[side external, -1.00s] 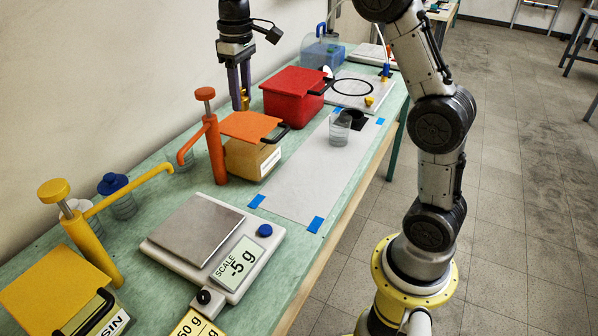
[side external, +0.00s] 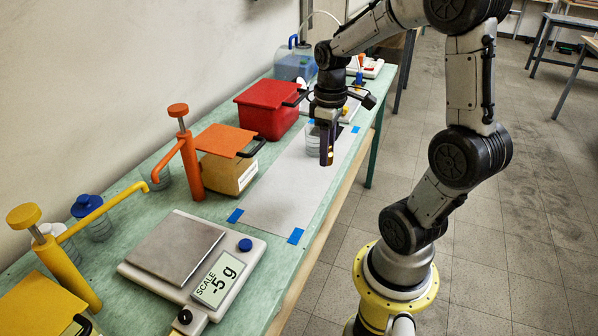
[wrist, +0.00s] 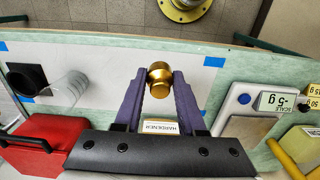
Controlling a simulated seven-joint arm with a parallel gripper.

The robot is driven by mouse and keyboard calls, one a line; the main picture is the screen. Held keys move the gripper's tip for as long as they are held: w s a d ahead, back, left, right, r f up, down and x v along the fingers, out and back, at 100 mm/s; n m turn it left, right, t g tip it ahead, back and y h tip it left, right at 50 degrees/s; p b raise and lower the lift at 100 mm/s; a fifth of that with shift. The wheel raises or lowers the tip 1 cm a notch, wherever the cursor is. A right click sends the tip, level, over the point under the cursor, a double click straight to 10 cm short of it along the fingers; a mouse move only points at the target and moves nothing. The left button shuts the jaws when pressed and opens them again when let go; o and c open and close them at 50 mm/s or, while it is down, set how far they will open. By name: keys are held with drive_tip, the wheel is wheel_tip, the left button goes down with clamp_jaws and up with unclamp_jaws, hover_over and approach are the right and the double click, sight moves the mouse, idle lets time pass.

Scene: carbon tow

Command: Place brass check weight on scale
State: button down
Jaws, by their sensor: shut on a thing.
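My gripper (side external: 327,158) is shut on the brass check weight, a small gold knobbed cylinder (wrist: 159,80) between the purple fingers in the wrist view. In the side view the gripper is held above the grey mat, in front of the clear cup, and the weight is mostly hidden by the fingers. The scale (side external: 252,262) stands at the near end of the bench, apart from the gripper. Its steel plate (side external: 177,247) is bare and its display (side external: 217,279) reads -5 g.
An orange-lidded box (side external: 228,165), an orange pump (side external: 187,160) and a yellow pump (side external: 65,262) stand along the wall side. A red bin (side external: 268,108) is farther back. The taped grey mat (side external: 280,200) is clear between cup (side external: 312,138) and scale.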

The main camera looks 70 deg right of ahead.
drive_tip(key=w+d+f, duration=0.4)
drive_tip(key=w+d, duration=0.1)
drive_tip(key=w, duration=0.1)
hover_over(299, 176)
drive_tip(key=f, duration=0.4)
drive_tip(key=shift+s+a+f, duration=0.15)
drive_tip(key=shift+s+a, duration=0.2)
drive_tip(key=shift+s, duration=0.05)
drive_tip(key=shift+w+d+f, duration=0.3)
drive_tip(key=shift+w+f, duration=0.1)
drive_tip(key=shift+f, duration=1.7)
drive_tip(key=shift+f, duration=0.15)
drive_tip(key=c, duration=0.5)
unclamp_jaws()
drive_tip(key=shift+f, duration=0.1)
